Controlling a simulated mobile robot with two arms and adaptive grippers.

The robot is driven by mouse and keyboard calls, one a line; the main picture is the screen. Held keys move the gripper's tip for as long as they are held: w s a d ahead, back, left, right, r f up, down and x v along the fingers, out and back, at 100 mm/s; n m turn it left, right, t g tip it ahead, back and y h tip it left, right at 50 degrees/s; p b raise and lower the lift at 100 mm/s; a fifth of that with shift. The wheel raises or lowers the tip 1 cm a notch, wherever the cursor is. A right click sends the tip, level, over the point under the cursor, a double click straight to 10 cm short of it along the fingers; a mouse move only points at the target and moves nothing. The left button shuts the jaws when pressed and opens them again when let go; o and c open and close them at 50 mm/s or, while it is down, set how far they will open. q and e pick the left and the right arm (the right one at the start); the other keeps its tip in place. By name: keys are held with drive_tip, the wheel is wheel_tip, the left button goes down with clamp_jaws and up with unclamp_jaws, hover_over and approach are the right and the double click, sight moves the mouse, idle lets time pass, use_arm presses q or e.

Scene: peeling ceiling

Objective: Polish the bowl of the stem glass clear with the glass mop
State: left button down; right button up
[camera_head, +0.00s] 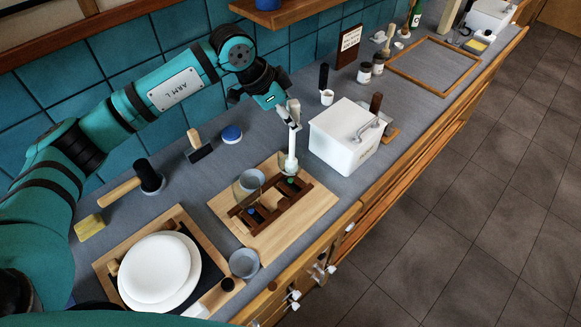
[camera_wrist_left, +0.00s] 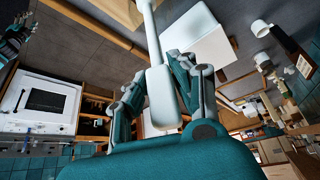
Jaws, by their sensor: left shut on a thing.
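My left gripper (camera_head: 289,114) is shut on the white handle of the glass mop (camera_head: 291,148). The mop hangs nearly upright, head down, over the far right part of a dark wooden rack (camera_head: 245,213). In the left wrist view the handle (camera_wrist_left: 158,60) runs between the fingers (camera_wrist_left: 160,90). A faint clear, rounded glass shape shows around the mop's lower end, probably the stem glass (camera_head: 283,163); I cannot tell whether the mop head touches its inside. A part of an arm, probably my right, shows small at the left wrist view's upper left; its jaws are unclear.
The rack stands on a light wooden board (camera_head: 318,207). A grey cup (camera_head: 252,178) is behind it, a grey bowl (camera_head: 243,263) in front. White plates (camera_head: 156,268) lie left, a white lidded box (camera_head: 340,140) stands close right. A brush (camera_head: 150,176) lies at the back left.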

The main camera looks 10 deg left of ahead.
use_arm(q)
drive_tip(key=shift+n, duration=0.3)
drive_tip(key=m, duration=0.1)
drive_tip(key=m+g, duration=0.1)
drive_tip(key=m, duration=0.2)
drive_tip(key=shift+w+d+g+h, duration=0.1)
drive_tip(key=shift+w+g+h, duration=0.2)
drive_tip(key=n+t, duration=0.1)
drive_tip(key=n, duration=0.3)
drive_tip(key=shift+t+y, duration=0.4)
drive_tip(key=shift+w, duration=0.1)
